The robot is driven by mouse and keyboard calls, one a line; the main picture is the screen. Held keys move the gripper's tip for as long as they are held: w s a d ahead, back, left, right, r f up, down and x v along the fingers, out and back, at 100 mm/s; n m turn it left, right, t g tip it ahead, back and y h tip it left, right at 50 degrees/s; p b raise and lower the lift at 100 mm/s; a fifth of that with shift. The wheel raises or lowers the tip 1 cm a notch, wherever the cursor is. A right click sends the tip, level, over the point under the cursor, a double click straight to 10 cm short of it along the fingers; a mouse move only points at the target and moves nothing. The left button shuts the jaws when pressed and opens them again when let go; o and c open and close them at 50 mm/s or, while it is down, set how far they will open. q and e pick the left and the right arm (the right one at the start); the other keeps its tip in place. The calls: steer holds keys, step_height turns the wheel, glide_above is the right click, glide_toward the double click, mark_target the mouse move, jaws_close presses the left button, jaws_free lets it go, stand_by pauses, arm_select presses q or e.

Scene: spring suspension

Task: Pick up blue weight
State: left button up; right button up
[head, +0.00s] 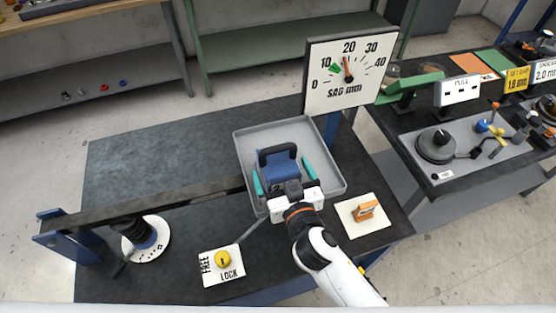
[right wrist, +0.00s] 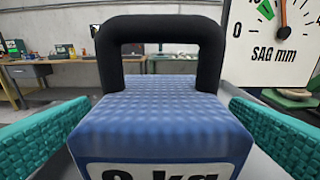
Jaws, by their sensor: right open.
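The blue weight (head: 280,168) with a black handle sits in the grey tray (head: 331,166) in the head view. In the right wrist view the blue weight (right wrist: 160,115) fills the middle, with its black handle upright and part of a "kg" label on its near face. My right gripper (head: 284,178) is open, its green-padded fingers on either side of the weight. In the right wrist view the fingers stand left and right of the weight, with a small gap seeming to show at each side. My left gripper is not in view.
A sag dial (head: 347,75) stands behind the tray. A dark beam (head: 150,200) runs left from the tray to a blue bracket. A FREE/LOCK plate (head: 222,265) with a yellow knob and an orange block (head: 366,210) on a white plate lie in front. The dark tabletop at back left is clear.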

mark_target(278, 161)
steer(key=shift+x, duration=1)
steer(key=shift+s, duration=0.15)
steer(key=c, duration=1.9)
steer(key=shift+w+r, duration=0.25)
steer(key=shift+r, duration=0.1)
